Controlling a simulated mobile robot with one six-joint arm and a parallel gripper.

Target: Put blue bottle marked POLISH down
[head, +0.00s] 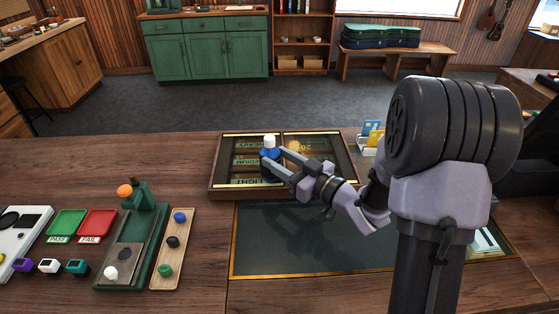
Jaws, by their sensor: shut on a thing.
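The blue bottle (269,162) with a white cap is upright over the wooden tray near the middle of the counter. My gripper (277,163) reaches in from the right and is shut on the bottle. The POLISH marking cannot be read from here. The tray (213,180) has compartments with labels reading HEAVY, MEDIUM and LIGHT on its left side. I cannot tell whether the bottle's base touches the tray or hangs just above it.
A dark mat (258,250) with a gold edge lies in front of the tray. To the left are a green stand (133,240), a wooden strip with colored knobs (161,276), a green PASS tray (67,223) and a red FAIL tray (97,224). Bare counter (170,165) lies left of the tray.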

